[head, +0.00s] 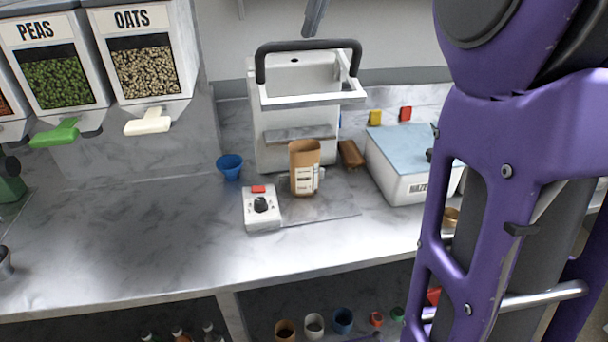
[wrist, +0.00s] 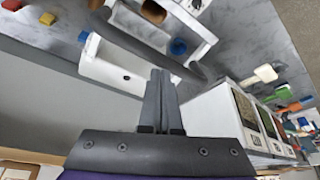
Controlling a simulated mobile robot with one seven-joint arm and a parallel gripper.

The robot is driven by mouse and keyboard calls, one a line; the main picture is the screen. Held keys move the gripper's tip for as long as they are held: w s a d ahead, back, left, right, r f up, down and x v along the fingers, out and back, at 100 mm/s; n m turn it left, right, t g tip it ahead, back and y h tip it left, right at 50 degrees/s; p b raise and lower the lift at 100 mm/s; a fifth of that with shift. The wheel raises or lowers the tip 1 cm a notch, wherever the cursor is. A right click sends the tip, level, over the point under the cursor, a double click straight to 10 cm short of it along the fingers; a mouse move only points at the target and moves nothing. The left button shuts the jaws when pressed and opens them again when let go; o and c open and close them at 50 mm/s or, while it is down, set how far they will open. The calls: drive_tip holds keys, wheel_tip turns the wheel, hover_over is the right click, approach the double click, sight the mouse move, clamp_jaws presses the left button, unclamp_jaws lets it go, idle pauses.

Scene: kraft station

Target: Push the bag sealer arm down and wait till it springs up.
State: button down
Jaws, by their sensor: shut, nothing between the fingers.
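The bag sealer (head: 293,150) is a white machine against the back wall of the counter. Its arm (head: 312,97) is a white frame with a dark handle bar (head: 308,44), and it stands raised. A brown paper bag (head: 305,170) stands upright in front of the sealer. My gripper (head: 309,33) shows at the top of the head view, its shut fingers pointing down just above the handle bar. In the wrist view my shut, empty gripper (wrist: 160,72) points at the handle bar (wrist: 150,42); I cannot tell whether they touch.
A white control box (head: 262,212) with a red button and a black knob sits in front of the sealer. A blue cup (head: 229,166) stands to its left, a blue-topped box (head: 400,165) to its right. PEAS and OATS dispensers (head: 150,60) stand at left.

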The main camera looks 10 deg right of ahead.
wheel_tip(320, 180, up, 6)
drive_tip(key=p, duration=0.4)
drive_tip(key=shift+f, duration=0.15)
wheel_tip(320, 180, up, 6)
drive_tip(key=shift+f, duration=0.1)
